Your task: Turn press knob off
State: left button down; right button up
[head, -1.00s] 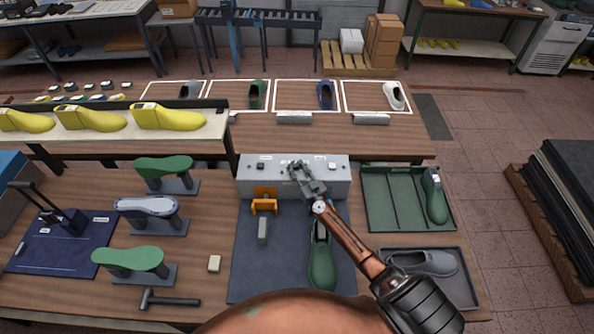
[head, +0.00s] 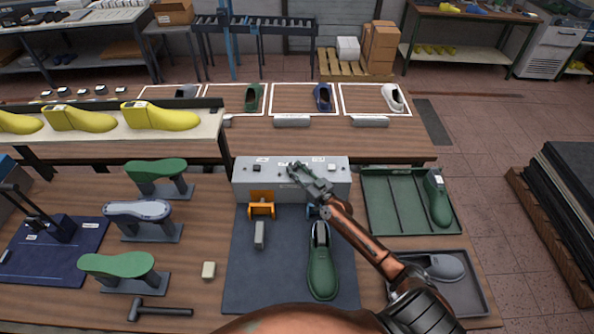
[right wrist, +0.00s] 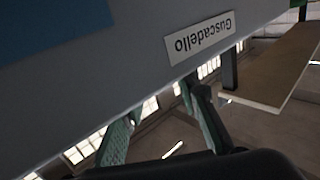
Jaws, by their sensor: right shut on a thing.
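The grey press box (head: 242,180) stands at the back of the dark mat, with small dark and white controls and labels on top. My right gripper (head: 298,174) reaches over the middle of the box, its fingers shut around the press knob there. The knob itself is hidden by the fingers. In the right wrist view, the two green-grey fingers (right wrist: 165,115) reach past the edge of a grey panel (right wrist: 110,65), which carries a label reading "Guscadello" upside down. The fingertips are hidden behind that edge. My left gripper is out of view.
A green divided tray (head: 385,205) and a grey tray (head: 475,290) lie right. A hammer (head: 160,308) lies front left.

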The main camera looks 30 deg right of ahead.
jog(key=o, duration=1.1)
jog(key=shift+o, duration=0.2)
jog(key=shift+s, duration=0.1)
jog(key=s+d, duration=0.1)
jog(key=s, duration=1.1)
jog(key=shift+d, duration=0.15)
jog(key=shift+w, duration=0.1)
